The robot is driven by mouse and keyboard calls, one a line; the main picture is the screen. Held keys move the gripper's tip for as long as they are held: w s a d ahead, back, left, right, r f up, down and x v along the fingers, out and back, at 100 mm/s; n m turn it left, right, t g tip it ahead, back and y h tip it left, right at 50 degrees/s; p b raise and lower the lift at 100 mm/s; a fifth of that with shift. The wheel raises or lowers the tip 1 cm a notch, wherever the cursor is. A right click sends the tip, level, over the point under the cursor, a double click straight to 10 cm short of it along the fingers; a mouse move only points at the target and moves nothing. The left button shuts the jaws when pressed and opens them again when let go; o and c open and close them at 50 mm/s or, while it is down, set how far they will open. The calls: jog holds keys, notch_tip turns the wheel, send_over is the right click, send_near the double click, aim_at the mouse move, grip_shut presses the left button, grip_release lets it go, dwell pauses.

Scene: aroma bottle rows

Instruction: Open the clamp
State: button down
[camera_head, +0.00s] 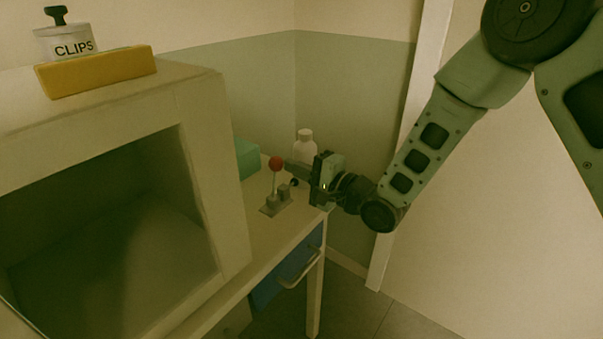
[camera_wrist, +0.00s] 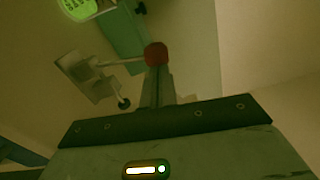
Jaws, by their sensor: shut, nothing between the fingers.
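The clamp (camera_head: 277,201) stands on the tabletop, on a small metal base plate. Its lever points upright in the head view and ends in a red ball knob (camera_head: 276,163). A small black knob sits low on its right side. My gripper (camera_head: 289,164) comes in from the right, with its fingers shut and empty and their tips close beside the red knob. In the wrist view the clamp (camera_wrist: 92,76) lies left of my fingers (camera_wrist: 158,78), and the red knob (camera_wrist: 155,54) is right at the fingertips. I cannot tell whether they touch.
A white bottle (camera_head: 305,146) stands behind my gripper, and a teal box (camera_head: 246,157) behind the clamp. A large open-fronted cabinet (camera_head: 232,190) fills the left, with a yellow block (camera_head: 97,73) and a CLIPS jar (camera_head: 66,44) on top. The table has a blue drawer (camera_head: 268,290).

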jog(key=s+n, duration=0.1)
jog(key=s+a+n+b, duration=0.1)
jog(key=n, duration=0.1)
jog(key=shift+a+r+b, duration=0.15)
jog(key=shift+a+b, duration=0.15)
jog(key=s+n+b, duration=0.1)
jog(key=s+a+n+b, duration=0.1)
jog(key=n, duration=0.1)
jog(key=shift+a, duration=0.3)
jog(key=shift+d+r, duration=0.1)
jog(key=shift+r, duration=0.05)
